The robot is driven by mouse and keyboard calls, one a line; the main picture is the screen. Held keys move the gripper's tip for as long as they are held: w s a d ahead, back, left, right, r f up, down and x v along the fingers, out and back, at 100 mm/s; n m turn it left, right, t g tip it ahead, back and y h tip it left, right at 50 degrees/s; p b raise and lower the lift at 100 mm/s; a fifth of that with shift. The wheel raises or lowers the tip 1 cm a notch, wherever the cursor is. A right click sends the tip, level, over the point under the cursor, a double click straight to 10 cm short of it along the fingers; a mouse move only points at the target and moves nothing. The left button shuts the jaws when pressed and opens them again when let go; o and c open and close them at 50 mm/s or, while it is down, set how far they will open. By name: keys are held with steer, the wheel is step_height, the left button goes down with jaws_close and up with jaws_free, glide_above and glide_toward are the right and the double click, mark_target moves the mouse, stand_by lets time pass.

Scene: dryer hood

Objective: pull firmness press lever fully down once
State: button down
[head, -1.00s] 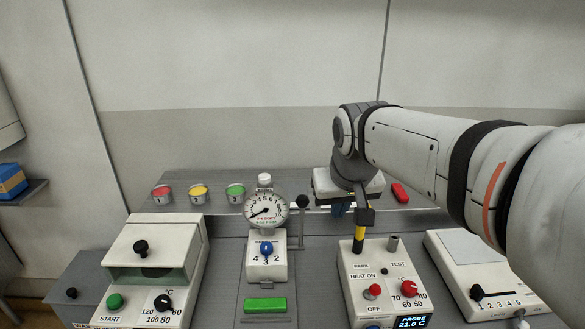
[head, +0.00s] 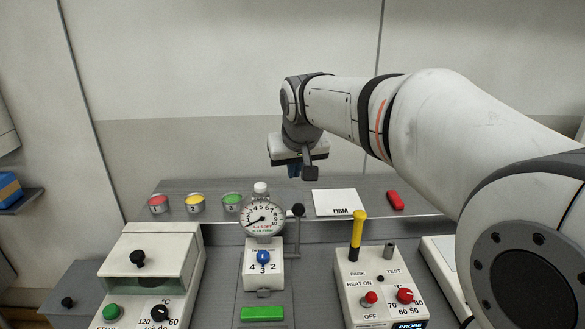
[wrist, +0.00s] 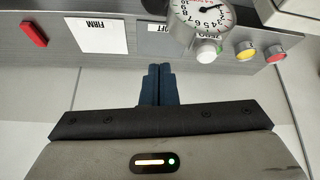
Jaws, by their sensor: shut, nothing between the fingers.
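The firmness press stands mid-bench in the head view, with a round dial gauge (head: 263,217) above a white body (head: 262,268) bearing a blue knob (head: 263,257). Its lever (head: 298,210) has a black ball knob and sits at the right of the dial, raised to about dial height. My gripper (head: 293,171) is above and behind the knob, apart from it. In the wrist view my dark blue fingers (wrist: 157,84) are together with nothing between them. The dial (wrist: 203,18) shows just right of them there; I cannot make out the lever in that view.
A FIRM card (head: 337,203), a red block (head: 395,200) and several coloured cups (head: 195,203) lie on the back shelf. A yellow-handled probe (head: 357,230) stands upright right of the press. A green block (head: 262,313) lies in front.

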steer(key=f, duration=0.3)
steer(key=f+p, duration=0.1)
steer(key=f, duration=0.2)
steer(key=shift+s+d+f, duration=0.15)
steer(key=shift+d+f, duration=0.05)
steer(key=shift+f, duration=0.2)
